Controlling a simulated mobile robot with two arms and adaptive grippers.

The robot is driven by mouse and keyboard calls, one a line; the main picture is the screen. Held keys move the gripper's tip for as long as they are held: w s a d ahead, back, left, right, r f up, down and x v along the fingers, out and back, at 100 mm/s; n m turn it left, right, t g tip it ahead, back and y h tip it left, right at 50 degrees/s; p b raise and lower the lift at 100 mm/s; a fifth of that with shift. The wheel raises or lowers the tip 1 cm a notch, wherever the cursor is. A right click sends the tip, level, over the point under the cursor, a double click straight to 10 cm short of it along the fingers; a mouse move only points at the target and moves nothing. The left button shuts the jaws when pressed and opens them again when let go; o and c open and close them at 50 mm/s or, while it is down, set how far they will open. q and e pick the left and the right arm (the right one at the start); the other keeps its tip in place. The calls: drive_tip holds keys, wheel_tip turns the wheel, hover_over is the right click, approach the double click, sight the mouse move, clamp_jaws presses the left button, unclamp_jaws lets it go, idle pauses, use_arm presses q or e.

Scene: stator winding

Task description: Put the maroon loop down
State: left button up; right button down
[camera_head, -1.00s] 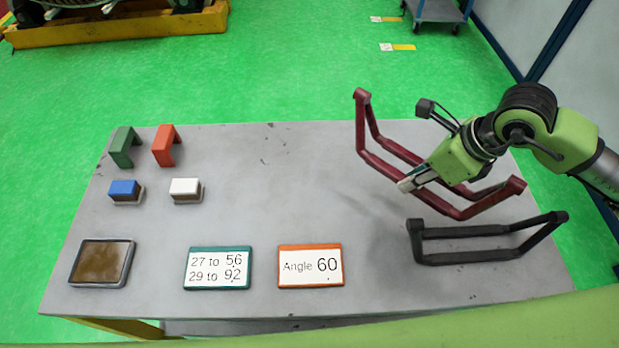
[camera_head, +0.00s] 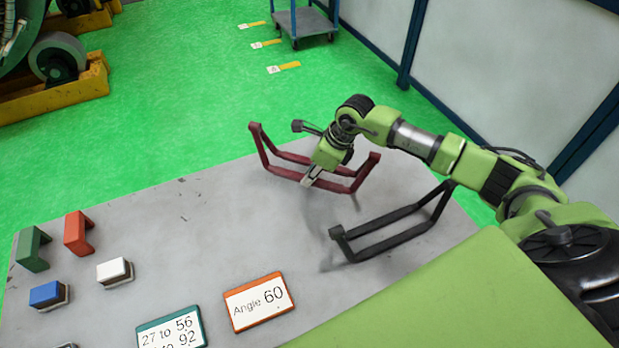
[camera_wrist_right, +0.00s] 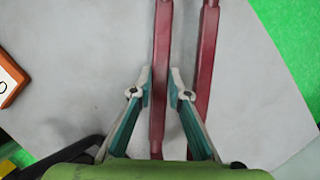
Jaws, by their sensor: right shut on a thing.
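The maroon loop (camera_head: 345,188) is a long frame with upturned ends, near the back of the grey table in the head view. My right gripper (camera_head: 311,177) is shut on its near long bar, around the middle. A shadow lies on the table under it, so it appears held a little above the surface. In the right wrist view, the gripper's fingers (camera_wrist_right: 160,88) stand on both sides of one maroon bar, and the loop's second bar (camera_wrist_right: 207,60) runs to the right. My left gripper is not in view.
A black loop (camera_head: 388,243) lies in front and right of the maroon one. Green (camera_head: 33,245) and red (camera_head: 77,228) brackets, blue (camera_head: 46,292) and white (camera_head: 114,270) blocks and an "Angle 60" sign (camera_head: 258,302) occupy the left and front. The table's middle (camera_head: 215,235) is clear.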

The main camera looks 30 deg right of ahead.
sight(310, 190)
drive_tip(key=shift+w+f, duration=0.4)
drive_tip(key=shift+w, duration=0.05)
drive_tip(key=shift+w+d+f, duration=0.1)
drive_tip(key=shift+w+f, duration=0.05)
drive_tip(key=shift+f, duration=0.15)
wheel_tip(310, 190, down, 2)
drive_tip(key=shift+f+p, duration=0.1)
drive_tip(key=shift+p, duration=0.85)
drive_tip(key=shift+f, duration=0.3)
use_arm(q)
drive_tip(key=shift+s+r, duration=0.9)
use_arm(e)
drive_tip(key=shift+f+b, duration=0.2)
drive_tip(key=shift+b, duration=0.1)
drive_tip(key=c, duration=1.9)
unclamp_jaws()
drive_tip(key=shift+f, duration=0.1)
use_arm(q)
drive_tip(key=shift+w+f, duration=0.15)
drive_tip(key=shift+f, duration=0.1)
